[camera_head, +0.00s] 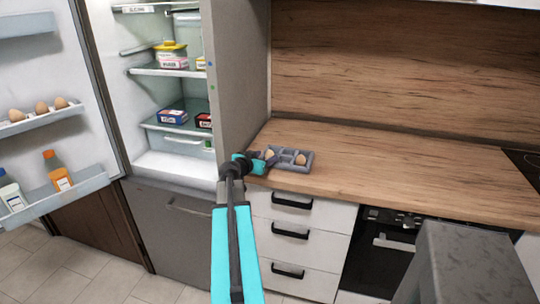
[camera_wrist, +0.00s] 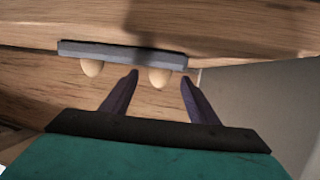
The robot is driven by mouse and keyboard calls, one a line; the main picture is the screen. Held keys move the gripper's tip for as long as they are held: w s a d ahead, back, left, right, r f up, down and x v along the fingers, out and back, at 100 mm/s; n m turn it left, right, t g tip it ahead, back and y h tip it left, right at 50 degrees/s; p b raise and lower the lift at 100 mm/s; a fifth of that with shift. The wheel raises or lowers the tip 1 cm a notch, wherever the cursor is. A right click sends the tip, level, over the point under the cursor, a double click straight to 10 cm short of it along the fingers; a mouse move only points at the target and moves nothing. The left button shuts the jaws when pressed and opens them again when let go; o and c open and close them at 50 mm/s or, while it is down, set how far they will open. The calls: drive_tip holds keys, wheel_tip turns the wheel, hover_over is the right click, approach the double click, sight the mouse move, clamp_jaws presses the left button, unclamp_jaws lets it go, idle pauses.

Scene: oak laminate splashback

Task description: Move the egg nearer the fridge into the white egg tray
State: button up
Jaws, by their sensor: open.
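A grey tray (camera_head: 284,150) with compartments sits on the wooden counter beside the fridge. It holds two tan eggs: the egg nearer the fridge (camera_head: 269,154) on the left and the other egg (camera_head: 301,159) on the right. My gripper (camera_head: 263,157) is at the tray's left end, open. In the wrist view the nearer egg (camera_wrist: 159,78) shows between the tips of my open fingers (camera_wrist: 160,82), just beyond them; contact is not visible. The other egg (camera_wrist: 92,67) is outside the fingers. The pale upper rack (camera_head: 40,121) on the open fridge door holds several eggs.
The fridge (camera_head: 170,165) stands open, with food boxes on its shelves. Its side panel (camera_head: 238,75) rises close left of the tray. The lower door rack (camera_head: 60,202) holds bottles. The counter (camera_head: 400,175) right of the tray is clear.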

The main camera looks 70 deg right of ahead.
drive_tip(key=shift+x, duration=1)
drive_tip(key=c, duration=1.2)
drive_tip(key=shift+r, duration=0.2)
drive_tip(key=shift+r+b, duration=0.5)
drive_tip(key=shift+r, duration=1.05)
drive_tip(key=s+a, duration=0.2)
drive_tip(key=s+a+b, duration=0.1)
drive_tip(key=s+a, duration=0.1)
drive_tip(key=a, duration=0.1)
drive_tip(key=s+a+r+b, duration=0.1)
drive_tip(key=s+a, duration=0.2)
drive_tip(key=shift+a, duration=0.25)
drive_tip(key=b, duration=0.2)
drive_tip(key=shift+d+f+b, duration=0.15)
drive_tip(key=shift+d+b, duration=0.05)
drive_tip(key=shift+b, duration=0.1)
